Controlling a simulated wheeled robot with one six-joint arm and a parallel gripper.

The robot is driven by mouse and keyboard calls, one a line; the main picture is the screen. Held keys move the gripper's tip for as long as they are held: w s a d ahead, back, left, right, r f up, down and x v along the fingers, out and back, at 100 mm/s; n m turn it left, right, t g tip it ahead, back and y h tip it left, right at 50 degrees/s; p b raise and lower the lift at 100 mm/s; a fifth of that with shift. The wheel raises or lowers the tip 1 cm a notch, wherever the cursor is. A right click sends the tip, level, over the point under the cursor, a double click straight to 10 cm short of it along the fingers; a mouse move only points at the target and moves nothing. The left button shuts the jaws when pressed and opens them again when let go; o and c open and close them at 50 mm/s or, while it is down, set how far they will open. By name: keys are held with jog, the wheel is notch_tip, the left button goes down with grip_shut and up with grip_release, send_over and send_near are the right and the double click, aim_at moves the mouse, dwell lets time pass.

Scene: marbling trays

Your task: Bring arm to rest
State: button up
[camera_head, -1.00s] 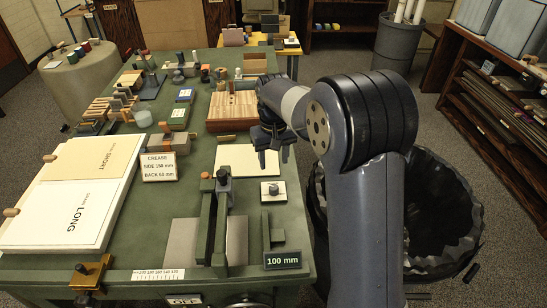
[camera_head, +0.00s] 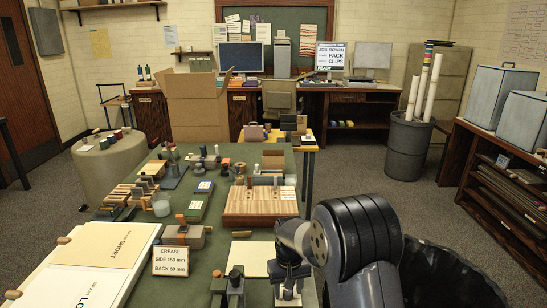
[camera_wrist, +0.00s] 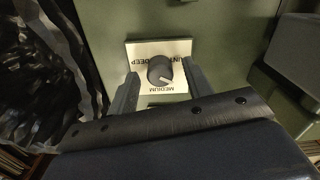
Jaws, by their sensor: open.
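My gripper (camera_head: 288,291) is open over the green table, near its right edge. In the wrist view a dark round dial knob (camera_wrist: 160,70) on a white plate (camera_wrist: 142,47) lettered "MEDIUM" and "DEEP" shows between the two spread fingers. Nothing is seen held, and I cannot tell whether the fingers touch the knob or plate. In the head view the gripper hides most of the plate. My arm is bent, with its large dark joint at the lower right.
A cream board (camera_head: 250,258) and a wooden block rack (camera_head: 255,218) lie just beyond my gripper. A "CREASE" sign (camera_head: 170,261) stands to the left. A black-lined bin (camera_head: 450,275) is at the right. Grey floor (camera_head: 350,180) is open behind.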

dwell(0.4)
notch_tip(320, 180, up, 11)
notch_tip(320, 180, down, 11)
jog(key=shift+r, duration=0.1)
jog(key=m, duration=0.5)
jog(key=shift+m+p, duration=0.3)
jog(key=shift+p, duration=0.05)
jog(key=m+p, duration=0.1)
jog(key=m, duration=0.5)
notch_tip(320, 180, up, 11)
jog(key=shift+f, duration=0.2)
dwell(0.5)
